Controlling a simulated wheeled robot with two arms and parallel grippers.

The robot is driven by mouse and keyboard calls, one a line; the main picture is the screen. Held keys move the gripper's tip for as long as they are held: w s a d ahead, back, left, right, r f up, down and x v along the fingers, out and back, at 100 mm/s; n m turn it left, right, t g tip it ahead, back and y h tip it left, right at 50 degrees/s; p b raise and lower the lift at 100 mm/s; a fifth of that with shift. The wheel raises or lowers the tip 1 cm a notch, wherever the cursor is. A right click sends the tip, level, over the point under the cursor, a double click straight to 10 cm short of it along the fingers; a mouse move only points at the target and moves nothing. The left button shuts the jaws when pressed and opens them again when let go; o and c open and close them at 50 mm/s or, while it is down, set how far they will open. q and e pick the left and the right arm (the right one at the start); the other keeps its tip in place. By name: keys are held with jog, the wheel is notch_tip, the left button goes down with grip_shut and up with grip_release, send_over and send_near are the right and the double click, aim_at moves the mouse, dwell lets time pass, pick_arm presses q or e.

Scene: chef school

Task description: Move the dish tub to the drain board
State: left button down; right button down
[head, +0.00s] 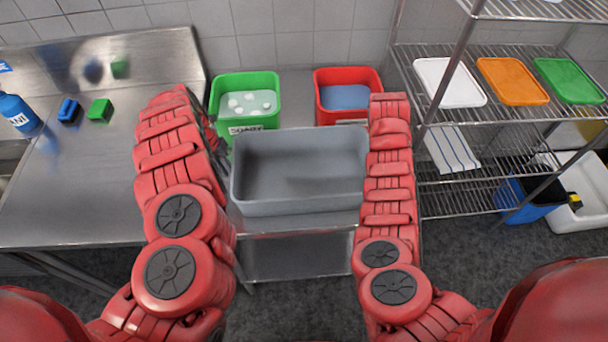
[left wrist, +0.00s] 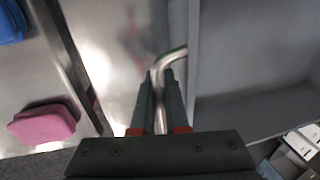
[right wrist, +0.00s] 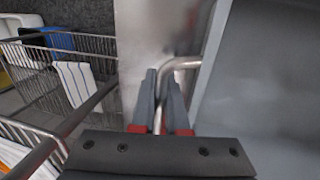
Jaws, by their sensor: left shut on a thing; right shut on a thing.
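The grey dish tub (head: 300,204) is empty and level in the middle of the head view, between my two arms. My left gripper (left wrist: 159,92) is shut on the bent metal handle on one side of the tub. My right gripper (right wrist: 163,92) is shut on the matching handle (right wrist: 181,62) on the other side. In the head view my forearms hide both grips. I cannot tell whether the tub's base touches the surface under it. A steel counter that looks like the drain board (head: 95,190) is at the left.
Behind the tub stand a green bin (head: 224,88) with white items in liquid and a red bin (head: 322,76) with blue liquid. A blue bottle (head: 20,118) and two sponges (head: 68,110) are on the left counter. A wire shelf rack (head: 470,125) stands close on the right.

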pick_arm(q)
jog(key=shift+r, duration=0.1)
pick_arm(e)
jog(key=shift+r, duration=0.1)
